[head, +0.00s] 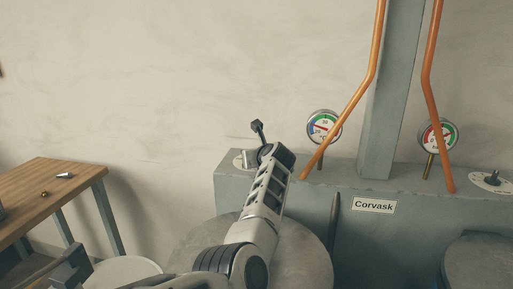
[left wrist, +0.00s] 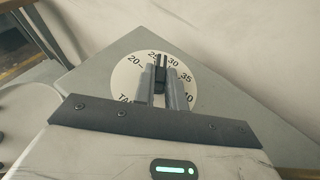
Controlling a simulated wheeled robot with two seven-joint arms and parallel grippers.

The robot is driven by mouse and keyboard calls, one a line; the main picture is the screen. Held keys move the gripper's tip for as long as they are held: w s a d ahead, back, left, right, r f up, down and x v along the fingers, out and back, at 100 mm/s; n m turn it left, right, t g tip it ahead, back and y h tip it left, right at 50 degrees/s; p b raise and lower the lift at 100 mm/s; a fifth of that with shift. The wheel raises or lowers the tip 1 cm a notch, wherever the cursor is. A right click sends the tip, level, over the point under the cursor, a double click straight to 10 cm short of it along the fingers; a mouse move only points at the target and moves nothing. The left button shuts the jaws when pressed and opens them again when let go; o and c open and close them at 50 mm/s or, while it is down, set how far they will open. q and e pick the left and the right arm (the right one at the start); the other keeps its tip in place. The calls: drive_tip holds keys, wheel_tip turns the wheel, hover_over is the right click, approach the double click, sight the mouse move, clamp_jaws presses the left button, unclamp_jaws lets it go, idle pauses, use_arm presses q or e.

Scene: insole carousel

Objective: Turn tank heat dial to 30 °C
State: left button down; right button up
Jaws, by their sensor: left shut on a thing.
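The tank heat dial (left wrist: 126,78) is a pale round plate on a grey surface, with marks 20, 25, 30, 35 and 40 in the left wrist view. Its dark knob (left wrist: 160,62) stands between the two fingers of my left gripper (left wrist: 161,75), which is shut on it. The knob's far end lies between the 25 and 30 marks; fingers cover its base and part of the lettering. In the head view the dial (head: 238,162) sits at the left end of the grey housing, partly behind my left arm.
A round gauge (head: 323,127) with a red needle stands right of the dial, partly behind a copper pipe (head: 365,85). A second gauge (head: 447,135) and dial (head: 491,182) are farther right. A wooden table (head: 40,205) with small parts is at left.

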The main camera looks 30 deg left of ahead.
use_arm(q)
drive_tip(key=shift+s+a+m+t+h, duration=0.2)
drive_tip(key=shift+m+t+h, duration=0.3)
drive_tip(key=shift+m+h, duration=0.25)
drive_tip(key=shift+s+a+f+m+t+h, duration=0.1)
drive_tip(key=shift+a+m+t+h, duration=0.05)
drive_tip(key=shift+m+t+h, duration=0.45)
drive_tip(key=shift+a+m+h, duration=0.15)
drive_tip(key=shift+m+h, duration=0.8)
drive_tip(key=shift+m+t+h, duration=0.3)
drive_tip(key=shift+h, duration=0.2)
use_arm(e)
drive_tip(key=shift+w+d, duration=0.1)
drive_tip(key=shift+w, duration=0.05)
use_arm(q)
drive_tip(key=shift+b, duration=0.3)
drive_tip(key=c, duration=1.4)
unclamp_jaws()
drive_tip(key=shift+s, duration=0.1)
drive_tip(key=shift+c, duration=0.2)
